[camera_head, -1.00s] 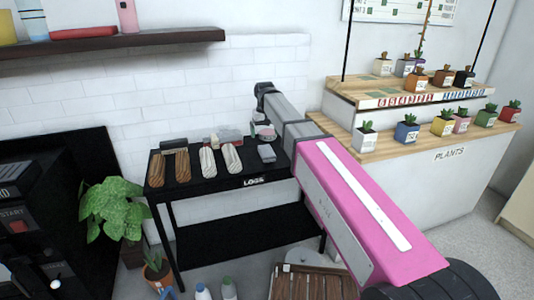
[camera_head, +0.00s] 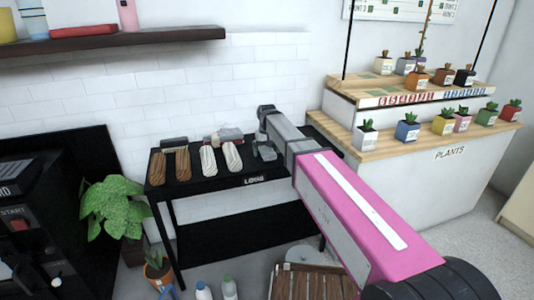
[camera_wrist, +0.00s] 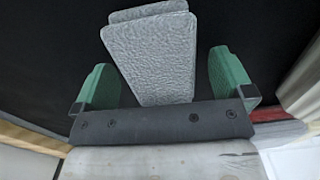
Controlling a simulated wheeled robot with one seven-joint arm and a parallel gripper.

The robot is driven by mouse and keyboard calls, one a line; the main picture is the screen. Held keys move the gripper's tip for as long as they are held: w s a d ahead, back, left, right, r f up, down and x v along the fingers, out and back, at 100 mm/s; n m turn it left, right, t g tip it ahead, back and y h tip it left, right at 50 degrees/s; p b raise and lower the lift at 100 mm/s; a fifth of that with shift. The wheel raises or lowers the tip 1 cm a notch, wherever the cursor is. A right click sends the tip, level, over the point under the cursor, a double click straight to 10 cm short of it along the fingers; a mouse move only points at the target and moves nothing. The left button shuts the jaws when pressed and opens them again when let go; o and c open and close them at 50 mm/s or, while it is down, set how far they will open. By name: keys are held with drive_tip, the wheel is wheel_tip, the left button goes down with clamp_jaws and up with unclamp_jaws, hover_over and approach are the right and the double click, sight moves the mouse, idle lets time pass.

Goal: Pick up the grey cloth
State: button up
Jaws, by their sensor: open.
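The grey cloth (camera_wrist: 152,55) looks like a flat, folded, textured pad on a black surface in the wrist view. In the head view the cloth (camera_head: 268,153) lies near the right end of the black table (camera_head: 215,187), partly hidden by my wrist. My gripper (camera_wrist: 162,62) is open, with one green finger on each side of the cloth and a dark gap between each finger and its edges. The cloth's near end is hidden behind the gripper's dark palm bar. I cannot tell how high the fingertips are above the table.
Brown and whitish log-like rolls (camera_head: 208,159) lie left of the cloth, with small blocks behind them. A white tiled wall (camera_head: 160,95) stands close behind the table. The plant stand (camera_head: 430,155) with several potted plants is to the right. A wooden crate (camera_head: 308,282) sits on the floor.

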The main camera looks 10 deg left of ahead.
sight(267, 149)
drive_tip(key=c, duration=1)
drive_tip(key=shift+r, duration=0.15)
drive_tip(key=shift+r, duration=0.65)
wheel_tip(267, 149, up, 2)
drive_tip(key=shift+r, duration=0.2)
drive_tip(key=a+r, duration=0.7)
drive_tip(key=a, duration=0.4)
drive_tip(key=shift+a, duration=0.35)
drive_tip(key=shift+o, duration=0.4)
drive_tip(key=shift+s, duration=0.1)
